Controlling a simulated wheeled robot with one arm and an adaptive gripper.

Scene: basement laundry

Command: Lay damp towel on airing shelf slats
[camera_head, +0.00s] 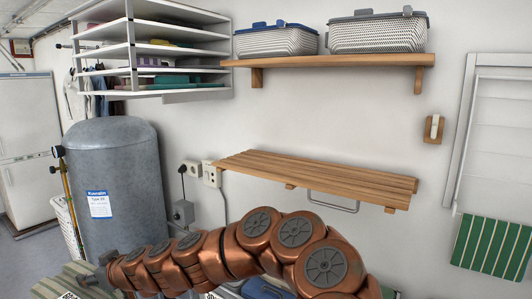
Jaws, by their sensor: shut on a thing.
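The airing shelf (318,179) is a wooden slatted shelf on the wall right of centre, and its slats are bare. A metal rail hangs under it. My copper arm crosses the bottom of the view and narrows toward the lower left. My gripper (92,284) is the dark part at its far end, partly cut off. It is shut on a grey-green ridged cloth, which looks like the damp towel (74,273), at the lower left edge. The gripper is well left of the shelf and lower than it. The fingertips and most of the towel are hidden.
An upper wooden shelf (330,61) with two baskets overhangs the slats. White racks (150,48) hang at upper left. A green striped cloth (492,248) hangs at right. Wall sockets (210,174) sit beside the slats.

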